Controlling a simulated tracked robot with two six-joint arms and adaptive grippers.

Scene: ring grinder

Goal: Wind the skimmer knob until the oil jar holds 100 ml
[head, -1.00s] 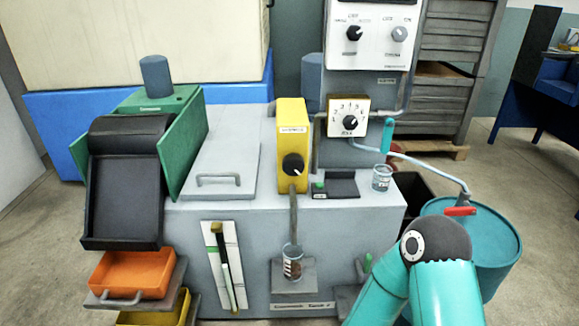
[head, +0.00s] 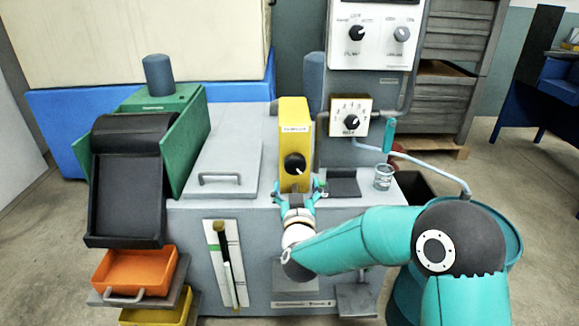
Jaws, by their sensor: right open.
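The skimmer is a yellow box (head: 294,118) on the front of the grey machine, with a round black knob (head: 294,163) on its face. The knob's white pointer line points to the lower right. My right gripper (head: 297,187) is open just below the knob, its fingers spread to either side, and seems apart from it. The oil jar below the skimmer is hidden behind my right arm, so its oil level cannot be read. My left gripper is not in view.
A small glass beaker (head: 383,176) stands at the machine top's right edge, beside a dark plate (head: 343,187). A dial box (head: 350,117) is behind them. A lidded grey hatch (head: 222,165) lies left of the skimmer. A teal drum (head: 487,225) is at right.

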